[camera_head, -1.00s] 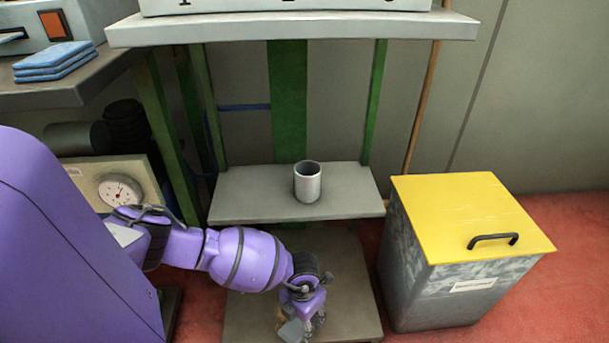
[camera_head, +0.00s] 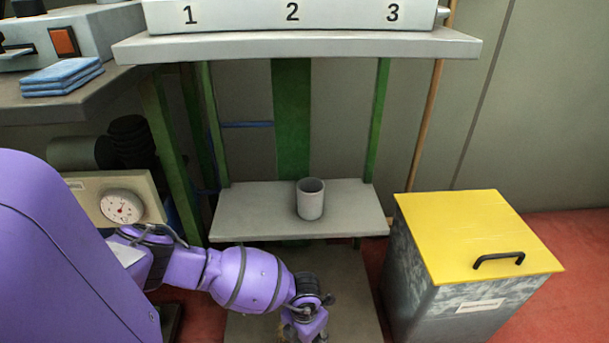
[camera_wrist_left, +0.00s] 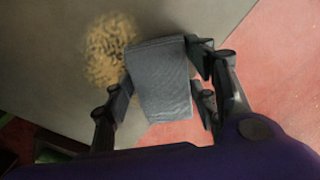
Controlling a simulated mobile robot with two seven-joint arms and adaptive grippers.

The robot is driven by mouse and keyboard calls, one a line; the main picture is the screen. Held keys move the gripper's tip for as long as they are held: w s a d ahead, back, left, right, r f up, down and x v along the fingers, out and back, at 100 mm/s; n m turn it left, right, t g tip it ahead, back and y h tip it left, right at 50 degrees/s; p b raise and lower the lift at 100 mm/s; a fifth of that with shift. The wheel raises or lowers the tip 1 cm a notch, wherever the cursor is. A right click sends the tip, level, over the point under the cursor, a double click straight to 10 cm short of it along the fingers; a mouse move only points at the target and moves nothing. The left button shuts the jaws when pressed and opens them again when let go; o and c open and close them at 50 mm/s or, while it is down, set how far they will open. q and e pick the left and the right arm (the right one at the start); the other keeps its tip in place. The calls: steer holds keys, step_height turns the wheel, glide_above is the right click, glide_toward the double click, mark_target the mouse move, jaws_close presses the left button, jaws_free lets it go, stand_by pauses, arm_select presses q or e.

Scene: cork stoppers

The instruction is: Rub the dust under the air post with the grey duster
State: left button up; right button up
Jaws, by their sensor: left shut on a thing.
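In the left wrist view the grey duster (camera_wrist_left: 160,82), a ribbed cloth pad, sits between the fingers of my left gripper (camera_wrist_left: 162,90), which is shut on it. A patch of tan, speckled dust (camera_wrist_left: 103,52) lies on the grey board, up and to the left of the duster. The duster's upper left corner overlaps the dust's edge in the picture; I cannot tell whether it touches the board. In the head view my left gripper (camera_head: 308,328) is low in the middle, cut by the bottom edge. My right gripper is not in view. I cannot tell which part is the air post.
A grey cup (camera_head: 310,200) stands on the middle shelf (camera_head: 250,215), above the low board (camera_head: 350,300). A bin with a yellow lid (camera_head: 470,230) stands at the right. Blue cloths (camera_head: 60,78) lie on the left bench. A numbered panel (camera_head: 340,14) is on the top shelf.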

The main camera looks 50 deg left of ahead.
arm_select(q)
steer(key=shift+f+b, duration=0.4)
steer(key=shift+f, duration=0.3)
steer(key=shift+w+a+b, duration=0.55)
steer(key=shift+w+a, duration=0.65)
steer(key=shift+a, duration=0.2)
steer(key=shift+w+a+b, duration=0.85)
steer(key=shift+w+a, duration=0.25)
steer(key=shift+a, duration=0.2)
steer(key=shift+w+a, duration=1.3)
steer(key=shift+a, duration=0.15)
steer(key=shift+f, duration=0.1)
